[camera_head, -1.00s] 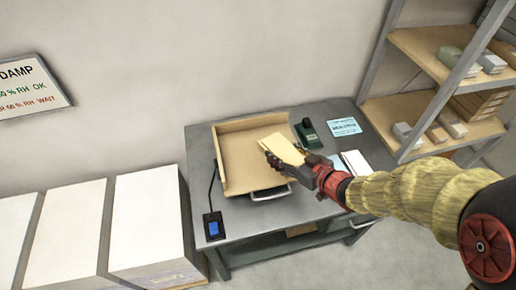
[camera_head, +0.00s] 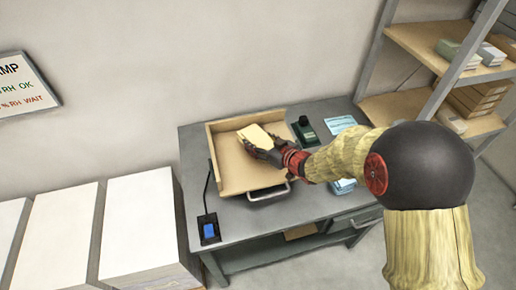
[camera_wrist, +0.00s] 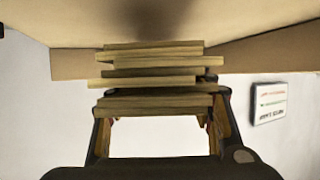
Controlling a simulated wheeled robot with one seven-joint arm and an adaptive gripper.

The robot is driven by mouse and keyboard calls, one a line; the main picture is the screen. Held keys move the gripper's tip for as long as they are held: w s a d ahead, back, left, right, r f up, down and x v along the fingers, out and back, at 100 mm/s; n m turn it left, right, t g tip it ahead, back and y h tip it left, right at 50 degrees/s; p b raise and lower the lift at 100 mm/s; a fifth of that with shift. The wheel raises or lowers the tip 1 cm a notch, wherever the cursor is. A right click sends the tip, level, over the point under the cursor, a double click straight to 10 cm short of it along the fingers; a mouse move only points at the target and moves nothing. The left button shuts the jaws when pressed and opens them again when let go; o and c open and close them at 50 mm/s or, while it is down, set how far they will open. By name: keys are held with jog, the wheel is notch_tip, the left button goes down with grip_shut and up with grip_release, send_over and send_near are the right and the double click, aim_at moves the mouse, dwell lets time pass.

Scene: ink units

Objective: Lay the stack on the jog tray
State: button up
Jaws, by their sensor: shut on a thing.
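My gripper (camera_head: 262,150) is shut on a pale cream stack (camera_head: 257,137) over the back middle of the jog tray (camera_head: 236,180). The tray is tan, with low walls at its left and back and a metal handle at its front. In the wrist view the stack (camera_wrist: 155,72) shows edge-on as several uneven layers jutting from between the dark fingers of my gripper (camera_wrist: 158,108). The tan tray (camera_wrist: 265,62) spans the top of that view. I cannot tell whether the stack touches the tray floor.
The tray stands on a grey table (camera_head: 230,240). A blue-screened device (camera_head: 209,229) sits at its front left, and a green device (camera_head: 305,130) right of the tray. White paper piles (camera_head: 140,225) stand at left; a shelf rack (camera_head: 440,80) stands at right.

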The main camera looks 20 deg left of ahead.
jog(key=shift+f+b, duration=0.65)
jog(key=shift+f, duration=0.95)
jog(key=shift+f, duration=0.15)
jog(key=o, duration=1.5)
jog(key=shift+o, duration=0.2)
jog(key=shift+r, duration=0.2)
jog(key=p+v, duration=0.3)
jog(key=v, duration=0.9)
